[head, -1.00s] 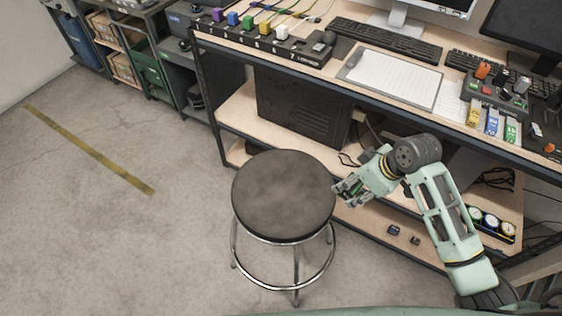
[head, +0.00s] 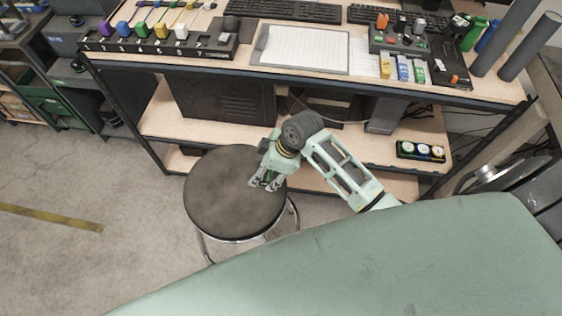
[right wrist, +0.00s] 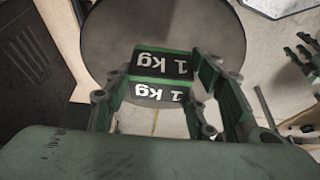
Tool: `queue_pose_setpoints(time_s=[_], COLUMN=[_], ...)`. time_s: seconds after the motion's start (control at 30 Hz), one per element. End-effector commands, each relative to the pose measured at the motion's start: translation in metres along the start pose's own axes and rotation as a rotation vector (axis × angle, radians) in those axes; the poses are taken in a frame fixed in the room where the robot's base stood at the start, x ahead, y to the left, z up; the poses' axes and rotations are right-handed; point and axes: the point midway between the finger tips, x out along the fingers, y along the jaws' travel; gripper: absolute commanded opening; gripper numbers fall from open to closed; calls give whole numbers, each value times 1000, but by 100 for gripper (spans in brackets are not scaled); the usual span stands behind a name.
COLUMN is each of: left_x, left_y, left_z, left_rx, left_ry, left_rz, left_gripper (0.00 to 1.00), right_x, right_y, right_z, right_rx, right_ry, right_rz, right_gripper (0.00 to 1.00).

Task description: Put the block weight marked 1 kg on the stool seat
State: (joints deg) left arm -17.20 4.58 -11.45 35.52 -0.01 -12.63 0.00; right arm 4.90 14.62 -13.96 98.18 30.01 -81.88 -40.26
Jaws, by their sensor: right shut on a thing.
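The stool (head: 215,200) has a round dark seat on chrome legs and stands in front of the workbench. Its seat (right wrist: 110,35) also fills the top middle of the right wrist view. My right gripper (head: 266,181) is at the seat's right side in the head view. In the right wrist view it is shut on a dark block weight (right wrist: 160,66) with a green band and white "1 kg" marks. The block overlaps the seat's edge there; I cannot tell its height or any contact. Fingers that look like my left gripper (right wrist: 305,52) show at the right edge.
The workbench (head: 215,60) stands behind the stool, with a dark case (head: 225,97) on its shelf. A tray of gauges (head: 421,151) sits on the shelf at right. The seat's left part is bare. Open floor lies left, with a yellow stripe (head: 50,215).

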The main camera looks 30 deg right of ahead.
Motion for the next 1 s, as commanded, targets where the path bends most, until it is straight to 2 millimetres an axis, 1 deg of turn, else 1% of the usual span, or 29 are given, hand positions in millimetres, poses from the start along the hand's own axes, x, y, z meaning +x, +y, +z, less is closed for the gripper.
queue_pose_setpoints(time_s=[0.03, 0.1, 0.2, 0.33, 0.47, 0.73, 0.83, 1.0], left_x=[-3, -4, -5, -6, -7, -10, -10, -10], left_y=[0, 0, 0, 0, 0, 0, 0, 0], left_z=[-1, -1, -1, -1, -1, -2, -2, -2], left_rx=[0, 0, 0, 0, 0, 0, 0, 0], left_ry=[1, 1, 1, 1, 1, 1, 1, 2], left_rz=[0, 0, 0, 0, 0, 0, 0, 0], left_gripper=[40, 40, 40, 40, 40, 40, 40, 40], right_x=[7, 18, 31, 40, 46, 75, 79, 80], right_y=[-2, -4, -6, -7, -8, -8, -7, -7], right_z=[-11, -19, -28, -34, -34, -22, -20, -19], right_rx=[1, 1, 1, 0, 0, 2, 1, 0], right_ry=[7, 8, 7, 6, 4, 4, 5, 5], right_rz=[-2, -1, 0, 2, 1, 2, 4, 4], right_gripper=[0, 0, 0, 0, 0, 0, 0, 0])
